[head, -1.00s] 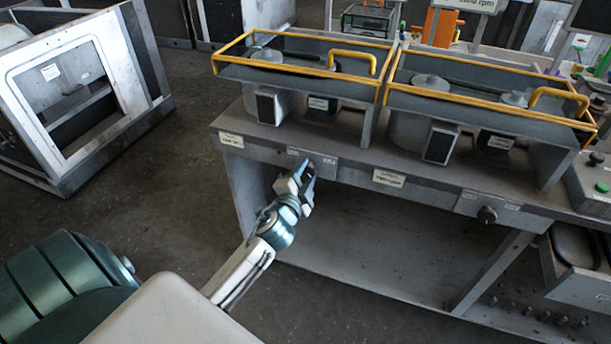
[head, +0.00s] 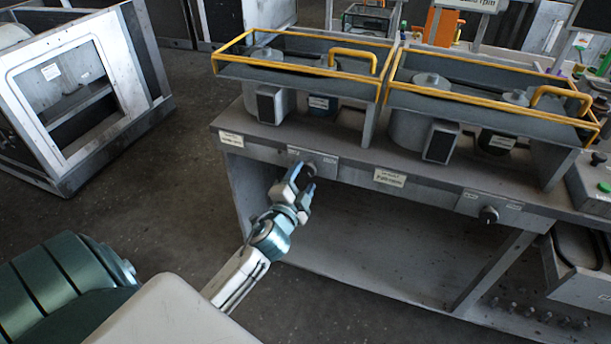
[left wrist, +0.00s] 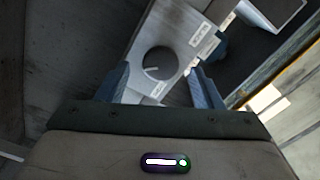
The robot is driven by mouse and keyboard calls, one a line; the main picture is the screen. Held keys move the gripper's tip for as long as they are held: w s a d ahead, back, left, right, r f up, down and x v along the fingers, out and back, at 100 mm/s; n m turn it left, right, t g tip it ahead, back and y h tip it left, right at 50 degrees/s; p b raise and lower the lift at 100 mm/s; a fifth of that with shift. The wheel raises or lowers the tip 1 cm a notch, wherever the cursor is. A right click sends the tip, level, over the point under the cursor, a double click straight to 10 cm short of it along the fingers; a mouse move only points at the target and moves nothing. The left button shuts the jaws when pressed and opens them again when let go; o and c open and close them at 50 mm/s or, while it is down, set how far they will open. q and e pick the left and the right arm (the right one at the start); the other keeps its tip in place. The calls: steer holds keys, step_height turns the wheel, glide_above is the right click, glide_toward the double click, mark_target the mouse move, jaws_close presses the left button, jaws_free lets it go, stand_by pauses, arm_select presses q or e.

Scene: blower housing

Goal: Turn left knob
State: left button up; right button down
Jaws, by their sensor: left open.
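The left knob is a round dark dial with a light pointer line. It shows in the left wrist view (left wrist: 159,63) on a grey plate between two small white labels. In the head view its plate (head: 322,170) is on the bench front, and the knob is mostly hidden by my gripper. My left gripper (head: 303,178) is open just in front of the plate. In the left wrist view its two blue fingers (left wrist: 160,82) stand apart, one on each lower side of the knob, without clear contact. My right gripper is not in view.
A second knob (head: 488,214) sits on the bench front to the right. Two yellow-railed units (head: 300,62) stand on the bench top (head: 355,152). The space under the bench is open. A grey metal frame (head: 60,140) stands on the floor at the left.

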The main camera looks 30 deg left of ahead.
arm_select(q)
steer(key=b+v, duration=0.1)
steer(key=v, duration=0.7)
steer(key=shift+s+b, duration=0.2)
steer(key=shift+b, duration=0.1)
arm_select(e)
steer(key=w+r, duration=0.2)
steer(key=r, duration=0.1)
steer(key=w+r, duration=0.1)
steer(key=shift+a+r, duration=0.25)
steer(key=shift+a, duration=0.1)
